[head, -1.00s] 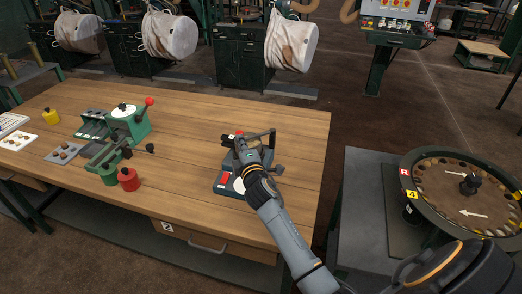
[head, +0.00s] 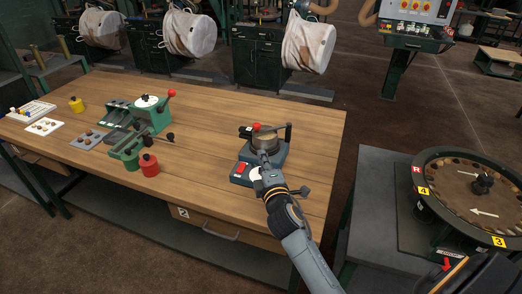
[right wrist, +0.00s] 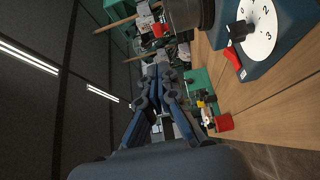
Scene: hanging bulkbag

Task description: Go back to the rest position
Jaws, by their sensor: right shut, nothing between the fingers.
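My right gripper (head: 264,160) is in the head view, at the near side of a small dark bench device (head: 277,156) near the table's right end. The device has a round metal top, a bar across it and a red knob. In the right wrist view my gripper (right wrist: 157,72) has its fingers together with nothing between them. That view is turned on its side and shows the device's white numbered dial (right wrist: 258,32) close by at the upper right. Whether the gripper touches the device is not clear. My left gripper is not in view.
The wooden table (head: 205,150) also holds a green machine (head: 150,115), a red pot (head: 150,168), a yellow pot (head: 77,104) and trays at left. A round numbered carousel (head: 480,190) stands right. White bags (head: 309,42) hang behind.

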